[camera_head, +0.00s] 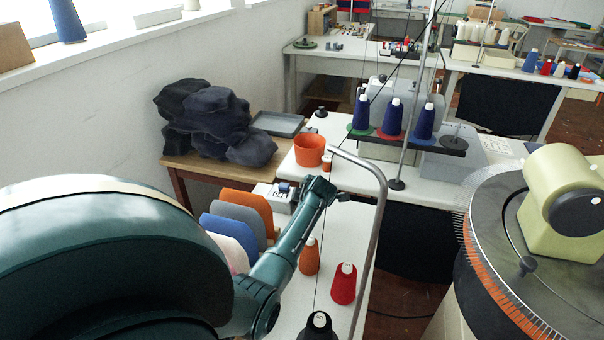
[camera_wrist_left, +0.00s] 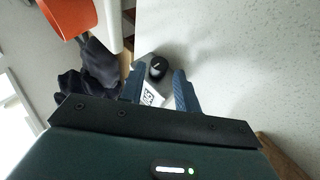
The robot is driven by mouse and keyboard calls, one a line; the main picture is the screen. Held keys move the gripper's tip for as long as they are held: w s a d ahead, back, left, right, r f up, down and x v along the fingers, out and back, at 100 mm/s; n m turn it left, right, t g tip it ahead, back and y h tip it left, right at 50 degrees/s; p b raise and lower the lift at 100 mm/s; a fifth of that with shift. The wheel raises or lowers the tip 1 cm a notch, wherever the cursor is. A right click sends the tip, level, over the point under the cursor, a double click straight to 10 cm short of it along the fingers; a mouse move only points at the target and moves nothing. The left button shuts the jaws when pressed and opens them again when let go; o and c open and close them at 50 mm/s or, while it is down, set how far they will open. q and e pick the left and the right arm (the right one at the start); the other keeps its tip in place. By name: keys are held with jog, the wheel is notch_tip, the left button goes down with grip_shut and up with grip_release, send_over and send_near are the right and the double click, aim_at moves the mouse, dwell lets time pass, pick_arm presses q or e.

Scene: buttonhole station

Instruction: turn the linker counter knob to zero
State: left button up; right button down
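The linker counter, a small pale box with dark digits on its face, stands on the white table in the head view (camera_head: 277,197) and shows between my fingers in the left wrist view (camera_wrist_left: 152,97). The digits are too small to read surely. Its round black knob (camera_wrist_left: 157,70) carries a pale pointer line. My left gripper (camera_wrist_left: 158,80) is open, its two blue fingers apart on either side of the knob in the picture. No contact is visible, and I cannot tell the height. In the head view my teal left arm reaches beside the counter. My right gripper is out of view.
Colored panels (camera_head: 240,217) stand just in front of the counter. An orange bucket (camera_head: 309,151) is behind it. A bent grey metal rail (camera_head: 378,220) and thread cones (camera_head: 344,284) are to the right. Dark cloth (camera_head: 212,122) lies on a wooden table at left. A round needle machine (camera_head: 500,270) is at far right.

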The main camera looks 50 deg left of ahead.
pick_arm(q)
jog(key=shift+x, duration=0.8)
jog(key=shift+w+a+f, duration=0.1)
jog(key=shift+a+f, duration=0.05)
grip_shut()
